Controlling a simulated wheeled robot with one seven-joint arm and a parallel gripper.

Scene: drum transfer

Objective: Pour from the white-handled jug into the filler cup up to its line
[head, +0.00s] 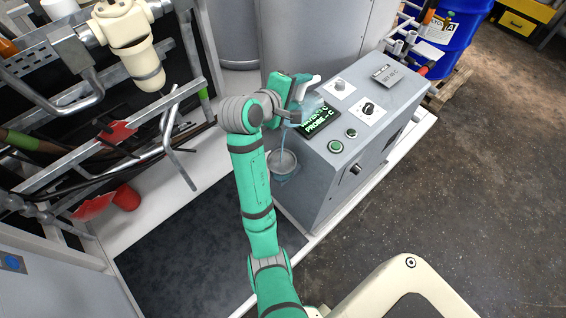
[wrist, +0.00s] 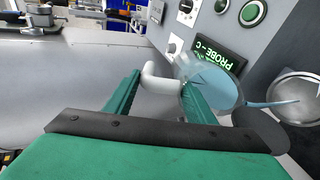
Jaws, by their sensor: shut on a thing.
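The jug (head: 308,104) is clear with a white handle and holds light blue liquid. My gripper (head: 297,98) is shut on its white handle (wrist: 160,80), with one finger on each side. The jug is tilted, and a thin blue stream (head: 283,140) runs down from it into the filler cup (head: 283,174). The cup is a round grey metal cup on the side of the grey cabinet, below the jug. In the wrist view the clear jug body (wrist: 208,82) is beyond the right finger, and the stream reaches the cup (wrist: 296,84). The cup's line and liquid level cannot be made out.
The grey cabinet (head: 335,185) has a display reading "PROBE - C" (head: 320,121), green buttons and knobs close to the jug. A large grey tank (head: 320,45) stands behind. A pipe rack (head: 100,120) is at left, and a blue drum (head: 450,35) at the back right.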

